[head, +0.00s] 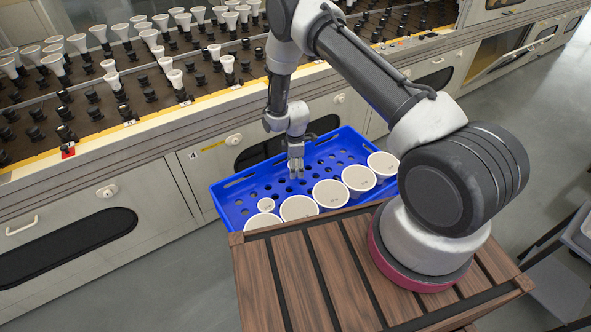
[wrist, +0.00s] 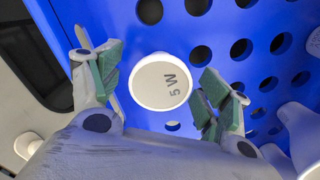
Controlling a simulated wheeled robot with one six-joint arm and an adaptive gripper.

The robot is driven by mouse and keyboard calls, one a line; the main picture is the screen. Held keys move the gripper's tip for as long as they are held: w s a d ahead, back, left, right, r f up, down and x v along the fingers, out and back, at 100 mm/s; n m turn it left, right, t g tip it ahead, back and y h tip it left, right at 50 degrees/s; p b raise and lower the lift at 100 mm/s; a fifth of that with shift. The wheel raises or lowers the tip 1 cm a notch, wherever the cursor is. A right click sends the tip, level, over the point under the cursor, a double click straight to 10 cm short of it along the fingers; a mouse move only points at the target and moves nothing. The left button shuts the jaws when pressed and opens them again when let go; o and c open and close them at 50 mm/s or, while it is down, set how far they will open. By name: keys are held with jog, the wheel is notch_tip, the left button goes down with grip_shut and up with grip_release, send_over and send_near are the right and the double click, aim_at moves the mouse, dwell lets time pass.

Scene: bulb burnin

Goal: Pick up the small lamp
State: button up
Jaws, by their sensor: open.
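A small white round lamp (wrist: 160,82) marked "5 W" shows in the wrist view, face toward the camera, over the blue tray's holes. It lies between the two spread fingers of my gripper (wrist: 158,92), with gaps on both sides. My gripper is open and empty. In the head view my gripper (head: 296,174) hangs pointing down over the tray, and its fingers hide much of what is right beneath them. A small white lamp (head: 266,205) also shows in the tray's near left part; I cannot tell whether it is the one between my fingers.
The blue perforated tray (head: 232,190) holds several larger white lamps along its near side, such as one (head: 330,193) in the middle. A slatted wooden table (head: 320,265) adjoins it. A long test bench (head: 130,190) with rows of sockets and lamps stands behind.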

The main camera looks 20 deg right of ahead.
jog(key=shift+f, duration=0.1)
jog(key=shift+c, duration=0.4)
jog(key=c, duration=1.1)
jog(key=shift+o, duration=0.2)
